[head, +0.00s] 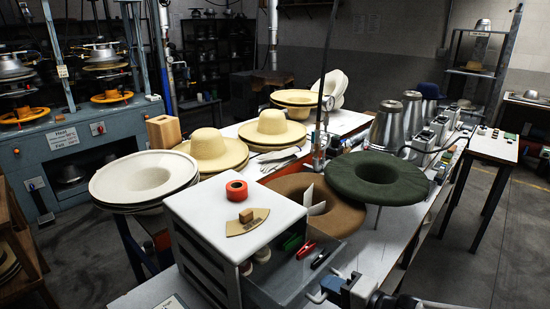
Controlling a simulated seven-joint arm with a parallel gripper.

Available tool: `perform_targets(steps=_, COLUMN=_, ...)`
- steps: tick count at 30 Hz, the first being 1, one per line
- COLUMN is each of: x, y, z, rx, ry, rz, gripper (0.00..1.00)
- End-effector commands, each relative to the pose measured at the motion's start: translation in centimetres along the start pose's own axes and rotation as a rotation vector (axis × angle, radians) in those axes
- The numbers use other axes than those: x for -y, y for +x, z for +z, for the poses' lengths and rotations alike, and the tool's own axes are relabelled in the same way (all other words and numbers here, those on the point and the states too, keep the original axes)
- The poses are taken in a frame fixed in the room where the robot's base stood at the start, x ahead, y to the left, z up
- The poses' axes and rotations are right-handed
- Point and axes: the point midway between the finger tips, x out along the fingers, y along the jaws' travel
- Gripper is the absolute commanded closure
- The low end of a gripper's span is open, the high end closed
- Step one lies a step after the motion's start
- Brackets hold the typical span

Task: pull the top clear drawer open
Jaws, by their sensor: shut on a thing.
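A white drawer cabinet (238,214) stands on the table at the front centre. Its top clear drawer (283,284) sticks out from the side facing right and is open, with its inside showing. A red tool, a green piece, a dark item and pale round pieces lie in it. My gripper (326,291) is at the drawer's outer front edge, at the bottom of the head view. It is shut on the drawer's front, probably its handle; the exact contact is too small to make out.
A red tape roll (236,190) and a tan wooden piece (248,222) sit on the cabinet. A brown hat (325,212) and a green hat (376,178) lie behind the drawer. A white hat (144,180) is at left. Bare tabletop (362,254) shows right of the drawer.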

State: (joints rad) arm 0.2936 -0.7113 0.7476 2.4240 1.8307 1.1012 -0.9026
Motion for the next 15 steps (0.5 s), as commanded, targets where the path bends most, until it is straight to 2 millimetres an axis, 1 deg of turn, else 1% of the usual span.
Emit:
perform_targets(steps=1, x=0.2, y=-0.3, z=-0.2, rx=-0.005, ry=-0.003, rz=-0.002, gripper=1.0)
perform_targets(steps=9, x=-0.2, y=-1.9, z=-0.2, rx=-0.005, ry=-0.003, rz=-0.002, gripper=1.0)
perform_targets(steps=15, x=-0.3, y=-2.5, z=-0.1, rx=-0.002, ry=-0.002, rz=-0.001, gripper=1.0)
